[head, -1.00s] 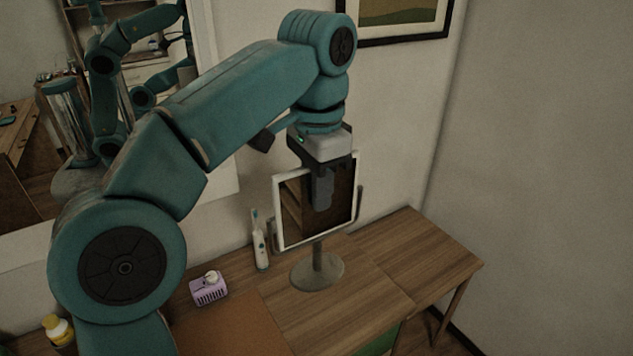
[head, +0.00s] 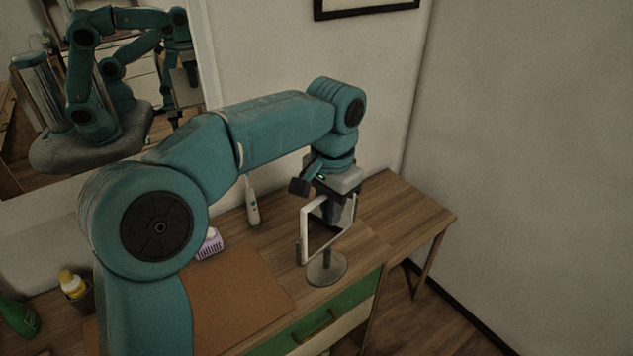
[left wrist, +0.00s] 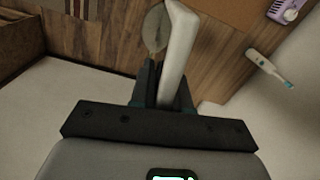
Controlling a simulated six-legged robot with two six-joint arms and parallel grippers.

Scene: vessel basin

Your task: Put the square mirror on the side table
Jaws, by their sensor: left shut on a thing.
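The square mirror (head: 320,240) has a white frame on a short stem with a round grey base (head: 327,268). In the head view it is over the desk near its right front. My left gripper (head: 341,208) points down and is shut on the mirror's upper frame, hiding part of the glass. The left wrist view shows the white frame (left wrist: 180,55) between the fingers (left wrist: 155,90). I cannot tell whether the base touches the desk. The side table (head: 405,208) is the wooden top to the right, bare where seen. My right gripper is not in view.
The desk (head: 285,235) has a brown mat (head: 240,300) and a green drawer (head: 325,325). A wall is close behind.

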